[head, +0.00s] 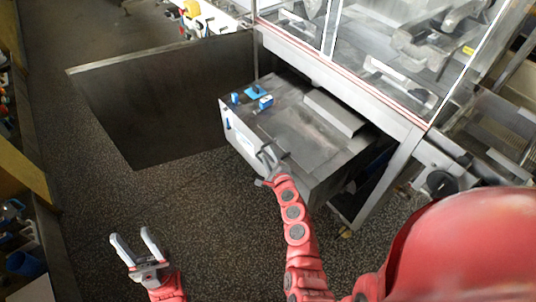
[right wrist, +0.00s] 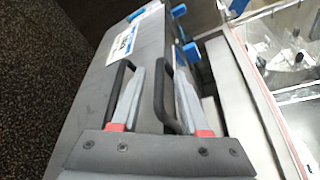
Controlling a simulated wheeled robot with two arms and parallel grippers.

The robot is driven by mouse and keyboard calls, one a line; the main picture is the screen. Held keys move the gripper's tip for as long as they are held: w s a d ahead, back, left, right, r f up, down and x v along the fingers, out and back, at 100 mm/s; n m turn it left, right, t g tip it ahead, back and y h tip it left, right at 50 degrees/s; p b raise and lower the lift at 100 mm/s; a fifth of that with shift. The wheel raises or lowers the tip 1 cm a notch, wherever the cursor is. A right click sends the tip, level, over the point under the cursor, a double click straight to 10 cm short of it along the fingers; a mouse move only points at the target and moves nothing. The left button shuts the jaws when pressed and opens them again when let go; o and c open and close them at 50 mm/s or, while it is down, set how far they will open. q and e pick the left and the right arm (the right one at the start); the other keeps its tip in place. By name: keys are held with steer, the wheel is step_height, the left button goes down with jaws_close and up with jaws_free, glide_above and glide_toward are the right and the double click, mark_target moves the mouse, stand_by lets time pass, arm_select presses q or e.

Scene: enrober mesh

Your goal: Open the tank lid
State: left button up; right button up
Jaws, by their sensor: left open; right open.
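The tank is a grey metal box (head: 318,178) under the glazed machine, with a white label on its front. Its flat top, the lid (head: 300,125), looks closed. My right gripper (head: 266,155) is open at the front edge of the tank top. In the right wrist view its two grey fingers (right wrist: 155,90) reach over the grey surface. Dark curved bars (right wrist: 163,95) show beside the fingers; I cannot tell whether they are a lid handle or whether they touch the fingers. My left gripper (head: 137,246) is open and empty above the floor, left of the tank.
Small blue items (head: 265,101) sit at the back left of the tank top. A raised grey block (head: 335,112) lies along its rear side. The glazed machine (head: 375,60) stands behind. Speckled floor is clear in front.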

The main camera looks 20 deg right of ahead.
steer(key=shift+w+f, duration=0.1)
steer(key=shift+w, duration=0.3)
jaws_close()
stand_by(1.3)
